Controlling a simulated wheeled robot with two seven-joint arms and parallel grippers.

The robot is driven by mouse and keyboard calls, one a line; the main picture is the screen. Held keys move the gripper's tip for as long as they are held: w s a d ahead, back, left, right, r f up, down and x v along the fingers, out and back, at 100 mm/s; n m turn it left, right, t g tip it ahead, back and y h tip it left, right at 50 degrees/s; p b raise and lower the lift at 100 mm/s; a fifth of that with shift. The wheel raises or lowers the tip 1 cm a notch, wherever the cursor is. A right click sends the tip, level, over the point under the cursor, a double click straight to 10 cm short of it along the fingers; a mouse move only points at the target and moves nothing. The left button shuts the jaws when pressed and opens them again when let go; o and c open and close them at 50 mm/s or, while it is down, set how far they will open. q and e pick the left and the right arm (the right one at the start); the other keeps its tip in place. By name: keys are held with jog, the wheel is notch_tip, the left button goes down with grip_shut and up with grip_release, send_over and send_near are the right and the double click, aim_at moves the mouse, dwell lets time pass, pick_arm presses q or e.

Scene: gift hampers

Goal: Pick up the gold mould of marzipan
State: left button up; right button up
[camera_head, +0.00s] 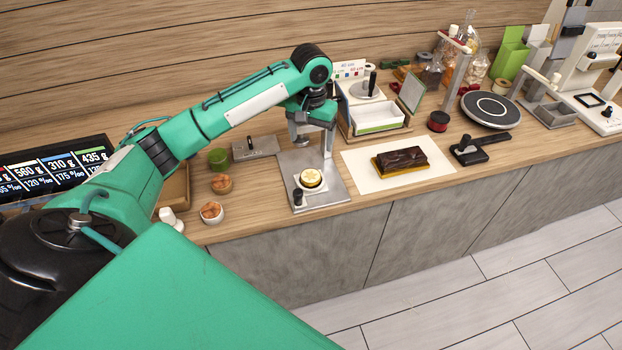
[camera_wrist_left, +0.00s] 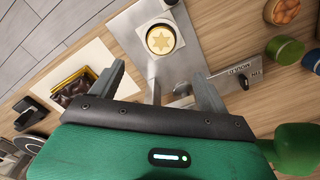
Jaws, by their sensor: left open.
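The gold mould of marzipan (camera_head: 311,178) is a small round cup with a pale top. It sits on a white square on a grey metal plate (camera_head: 332,196). In the left wrist view the mould (camera_wrist_left: 161,39) shows a star on its top, beyond the fingertips and roughly between them. My left gripper (camera_wrist_left: 160,76) is open and empty, apart from the mould. In the head view my left gripper (camera_head: 310,118) hangs above the back of the plate, behind the mould; its fingers are hard to make out there. My right gripper is not in view.
A metal post (camera_head: 328,143) rises from the plate close to my gripper. A small black knob (camera_head: 298,197) stands left of the mould. A dark chocolate block (camera_head: 402,160) lies on white paper to the right. Small bowls (camera_head: 211,212) stand left.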

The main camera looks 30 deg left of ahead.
pick_arm(q)
jog(key=p, duration=0.2)
send_over(310, 176)
notch_tip(310, 176, down, 8)
jog(key=shift+w+f, duration=0.1)
jog(key=shift+f+p, duration=0.45)
notch_tip(310, 176, down, 4)
jog(key=shift+r+p, duration=0.2)
jog(key=shift+p, duration=0.55)
jog(key=shift+f, duration=0.45)
jog(key=shift+c, duration=0.2)
jog(key=c, duration=1.1)
